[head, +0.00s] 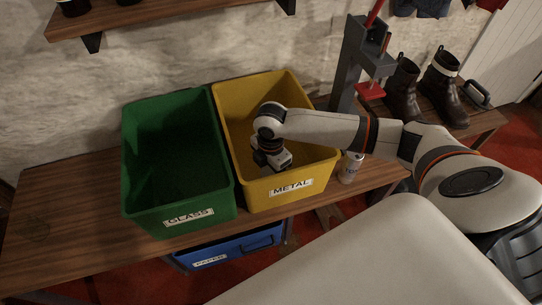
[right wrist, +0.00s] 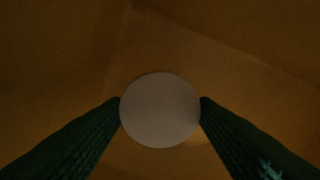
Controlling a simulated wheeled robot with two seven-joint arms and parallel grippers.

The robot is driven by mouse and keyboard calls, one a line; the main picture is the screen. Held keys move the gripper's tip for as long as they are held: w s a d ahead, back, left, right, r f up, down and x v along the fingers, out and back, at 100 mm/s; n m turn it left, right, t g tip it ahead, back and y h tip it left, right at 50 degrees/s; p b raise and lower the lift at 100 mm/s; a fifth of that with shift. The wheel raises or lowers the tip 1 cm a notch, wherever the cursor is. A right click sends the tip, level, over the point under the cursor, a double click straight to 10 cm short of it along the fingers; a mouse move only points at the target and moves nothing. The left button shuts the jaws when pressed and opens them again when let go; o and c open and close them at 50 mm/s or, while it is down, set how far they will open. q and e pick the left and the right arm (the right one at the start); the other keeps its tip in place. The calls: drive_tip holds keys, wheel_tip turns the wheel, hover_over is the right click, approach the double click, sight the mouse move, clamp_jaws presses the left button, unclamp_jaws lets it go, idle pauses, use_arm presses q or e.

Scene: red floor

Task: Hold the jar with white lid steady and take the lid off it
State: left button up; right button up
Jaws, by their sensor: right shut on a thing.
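My right arm reaches down into the yellow bin marked METAL (head: 309,160). In the head view the hand is inside the bin and its fingertips are hidden. In the right wrist view my right gripper (right wrist: 160,103) is shut on a round pale disc that looks like the white lid (right wrist: 160,115), gripped by its sides. The bin's dim yellow-brown inside shows behind it. I cannot tell whether a jar is under the disc. No jar shows in the head view. My left gripper is not in view.
A green bin marked GLASS (head: 222,190) stands left of the yellow bin on the wooden bench (head: 60,220). A can (head: 350,168) stands right of the yellow bin. A blue bin marked PAPER (head: 228,249) is below. A grey press (head: 350,65) and boots (head: 442,90) stand behind right.

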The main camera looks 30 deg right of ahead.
sight(271, 172)
wheel_tip(271, 172, down, 5)
drive_tip(key=shift+r+b, duration=0.1)
drive_tip(key=shift+b, duration=0.5)
drive_tip(key=shift+f, duration=0.35)
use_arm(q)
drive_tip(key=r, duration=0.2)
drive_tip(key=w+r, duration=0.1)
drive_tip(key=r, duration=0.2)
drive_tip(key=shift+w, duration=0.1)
use_arm(e)
drive_tip(key=o, duration=1.1)
drive_tip(key=shift+f, duration=0.1)
drive_tip(key=shift+c, duration=0.2)
